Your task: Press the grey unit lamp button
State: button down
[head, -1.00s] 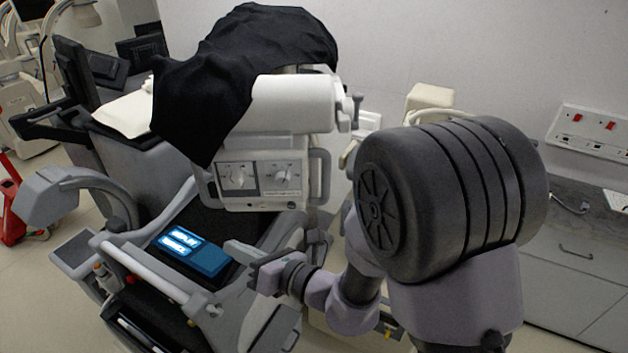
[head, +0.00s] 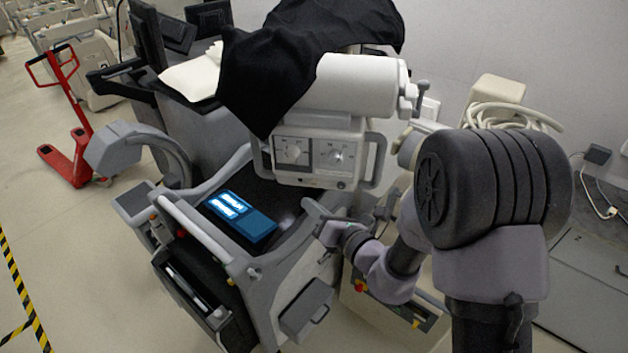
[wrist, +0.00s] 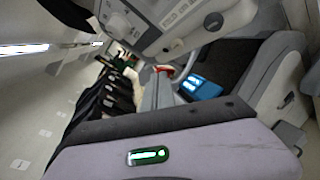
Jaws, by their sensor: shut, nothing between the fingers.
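The grey unit (head: 318,155) is a pale grey control box with two dials on its front, on the cart under a black cloth. A small bright spot shows by its right dial. I cannot tell which part is the lamp button. My gripper (head: 311,207) is shut and empty, below the box's front and right of the blue panel, apart from the box in the picture. The wrist view shows the box's tilted front (wrist: 185,18) at the top.
A blue lit panel (head: 241,216) lies on the cart's sloping top. A black cloth (head: 300,60) hangs over the white cylinder (head: 355,82). Coiled hose (head: 510,115) is at the right by the wall. A red pallet truck (head: 68,150) stands on open floor at left.

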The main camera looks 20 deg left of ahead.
aim_at(303, 182)
jog(key=shift+w+a+p, duration=0.15)
jog(key=shift+w+p, duration=0.05)
jog(key=shift+w, duration=0.7)
jog(key=shift+w+a+p, duration=0.1)
jog(key=shift+w+p, duration=0.05)
jog(key=shift+w, duration=0.7)
dwell(0.7)
jog(key=shift+w, duration=0.4)
jog(key=shift+w+a, duration=0.1)
jog(key=shift+w, duration=0.35)
dwell(0.4)
jog(key=shift+s, duration=0.85)
jog(key=shift+s+d+b, duration=0.25)
jog(key=shift+s+b, duration=0.1)
jog(key=shift+s, duration=0.9)
jog(key=shift+s+d+b, duration=0.2)
jog(key=shift+s+b, duration=0.1)
jog(key=shift+s, duration=0.95)
